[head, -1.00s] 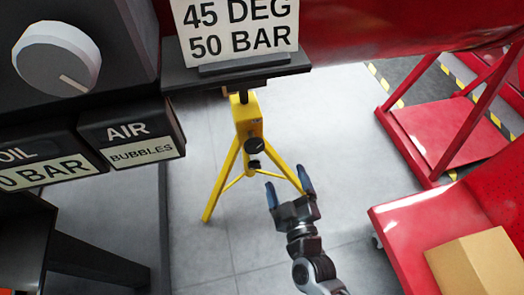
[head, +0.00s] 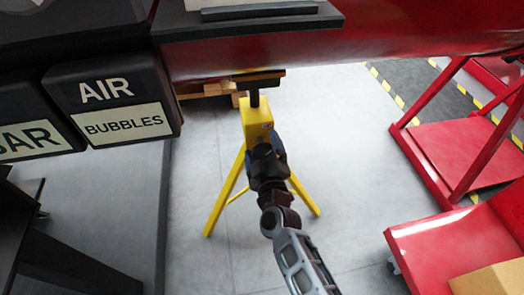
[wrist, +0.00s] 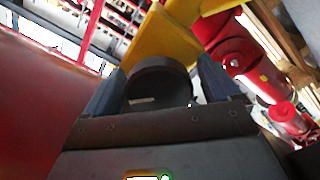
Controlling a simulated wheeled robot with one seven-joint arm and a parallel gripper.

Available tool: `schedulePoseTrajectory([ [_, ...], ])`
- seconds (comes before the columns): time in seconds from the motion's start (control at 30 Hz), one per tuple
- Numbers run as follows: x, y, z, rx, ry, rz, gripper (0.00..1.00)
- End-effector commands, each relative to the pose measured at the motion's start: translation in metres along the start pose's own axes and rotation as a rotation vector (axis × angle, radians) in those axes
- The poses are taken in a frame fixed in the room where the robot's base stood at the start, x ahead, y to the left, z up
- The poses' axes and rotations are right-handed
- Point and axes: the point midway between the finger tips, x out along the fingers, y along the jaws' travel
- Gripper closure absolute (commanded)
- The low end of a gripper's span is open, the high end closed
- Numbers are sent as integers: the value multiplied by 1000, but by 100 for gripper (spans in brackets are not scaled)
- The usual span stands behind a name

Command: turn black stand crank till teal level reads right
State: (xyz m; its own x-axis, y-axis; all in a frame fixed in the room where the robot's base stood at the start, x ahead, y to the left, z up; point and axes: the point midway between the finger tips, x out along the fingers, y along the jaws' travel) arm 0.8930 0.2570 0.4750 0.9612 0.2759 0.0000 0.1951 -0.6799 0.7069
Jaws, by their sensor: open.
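The yellow tripod stand (head: 256,118) stands on the floor under the red pipe, its dark post rising to a flat head. My gripper (head: 267,150) is in front of the stand's body and hides its crank in the head view. In the wrist view the round black crank knob (wrist: 158,84) sits between the blue fingers of my gripper (wrist: 160,78). The fingers are open, one on each side of the knob; I cannot tell whether either touches it. No teal level can be made out in either view.
The red pipe (head: 350,50) and a dark shelf (head: 250,24) hang above the stand. The AIR BUBBLES box (head: 112,100) is at the left. A red frame (head: 455,150) and a red cart (head: 440,240) are at the right. Grey floor around the stand is clear.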

Motion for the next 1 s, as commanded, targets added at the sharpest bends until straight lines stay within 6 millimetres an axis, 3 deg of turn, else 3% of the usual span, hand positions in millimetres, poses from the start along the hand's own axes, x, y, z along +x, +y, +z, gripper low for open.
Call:
schedulePoseTrajectory([
  [0.33,4,0,0,0,0,-1,12],
  [0.87,4,0,0,0,0,-1,62],
  [1.0,4,0,0,2,0,-1,65],
])
